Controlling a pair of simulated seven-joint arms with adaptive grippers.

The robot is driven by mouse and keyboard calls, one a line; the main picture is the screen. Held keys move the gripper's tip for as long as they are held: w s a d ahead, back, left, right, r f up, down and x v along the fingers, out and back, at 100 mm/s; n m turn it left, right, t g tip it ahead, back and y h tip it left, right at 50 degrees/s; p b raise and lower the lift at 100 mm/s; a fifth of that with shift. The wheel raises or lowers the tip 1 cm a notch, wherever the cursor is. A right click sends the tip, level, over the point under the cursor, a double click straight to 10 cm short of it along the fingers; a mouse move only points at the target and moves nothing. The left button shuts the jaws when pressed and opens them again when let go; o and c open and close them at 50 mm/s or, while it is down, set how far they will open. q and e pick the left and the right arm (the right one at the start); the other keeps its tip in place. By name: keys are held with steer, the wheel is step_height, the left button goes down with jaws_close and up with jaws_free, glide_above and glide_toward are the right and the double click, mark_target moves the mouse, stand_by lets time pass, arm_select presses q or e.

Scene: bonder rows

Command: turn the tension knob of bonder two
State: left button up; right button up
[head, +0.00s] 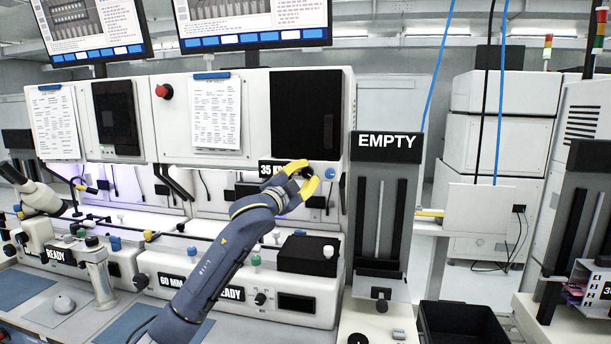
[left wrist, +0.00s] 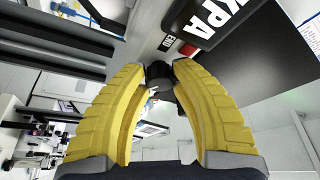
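My left gripper (head: 305,181) has yellow fingers and reaches up to the front panel of the right-hand white bonder (head: 258,110), beside its "35 K..." label (head: 270,169). In the left wrist view the two fingertips (left wrist: 161,68) close in on both sides of a small black knob (left wrist: 160,76) and appear to touch it. In the head view the fingers largely hide this knob. A blue knob (head: 330,172) sits just right of the fingers. Which knob sets tension is not readable. My right gripper is in neither view.
A tall unit marked "EMPTY" (head: 388,147) stands close right of the gripper. A black box (head: 308,254) and a lower panel with knobs marked "READY" (head: 228,294) lie below. A red button (head: 163,91) is on the bonder's upper left. A black bin (head: 462,323) stands at lower right.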

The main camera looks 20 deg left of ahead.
arm_select(q)
jaws_close()
steer(key=n+t+y, duration=0.1)
steer(key=n, duration=0.2)
steer(key=shift+d+f, duration=0.1)
steer(key=shift+d, duration=0.05)
steer(key=shift+n+t+y, duration=0.5)
steer(key=shift+n+y, duration=0.4)
steer(key=shift+n, duration=1.1)
steer(key=o, duration=0.7)
jaws_free()
